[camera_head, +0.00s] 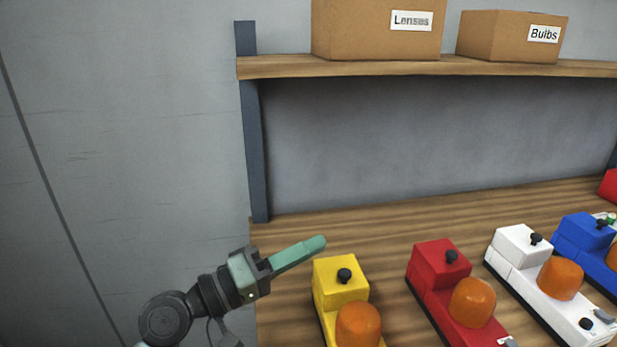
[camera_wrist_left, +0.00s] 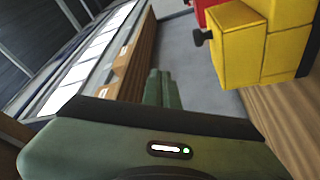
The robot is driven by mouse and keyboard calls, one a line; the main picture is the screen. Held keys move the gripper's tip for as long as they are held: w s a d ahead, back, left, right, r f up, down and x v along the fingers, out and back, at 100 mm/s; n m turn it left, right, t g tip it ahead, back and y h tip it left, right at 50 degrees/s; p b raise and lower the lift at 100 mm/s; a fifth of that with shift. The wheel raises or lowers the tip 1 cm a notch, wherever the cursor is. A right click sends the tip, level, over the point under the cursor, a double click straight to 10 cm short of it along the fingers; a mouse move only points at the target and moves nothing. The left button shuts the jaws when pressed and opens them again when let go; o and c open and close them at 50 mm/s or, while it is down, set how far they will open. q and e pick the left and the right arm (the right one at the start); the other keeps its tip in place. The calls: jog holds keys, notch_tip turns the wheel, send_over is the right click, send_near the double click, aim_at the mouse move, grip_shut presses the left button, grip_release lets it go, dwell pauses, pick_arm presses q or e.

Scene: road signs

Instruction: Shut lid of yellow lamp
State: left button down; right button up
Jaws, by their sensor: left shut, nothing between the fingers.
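The yellow lamp (camera_head: 328,292) stands at the shelf's front left, with a black knob on its box-shaped top part and an orange lens nearer me. Its lower part is cut off by the picture edge. I see no open gap under the knobbed top, but cannot tell whether the lid is fully shut. My left gripper (camera_head: 318,243) is shut and empty, its fingers just left of and behind the yellow box, apart from it. In the left wrist view the closed fingers (camera_wrist_left: 159,78) are left of the yellow box (camera_wrist_left: 238,45) and its knob. My right gripper is not in view.
A red lamp (camera_head: 432,267), a white lamp (camera_head: 516,245) and a blue lamp (camera_head: 580,232) stand in a row to the right. Above is a shelf with a Lenses box (camera_head: 365,30) and a Bulbs box (camera_head: 490,38). A dark post (camera_head: 256,150) rises behind my gripper.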

pick_arm(q)
notch_tip(320, 180, up, 16)
jog(key=p, duration=0.2)
dwell(0.4)
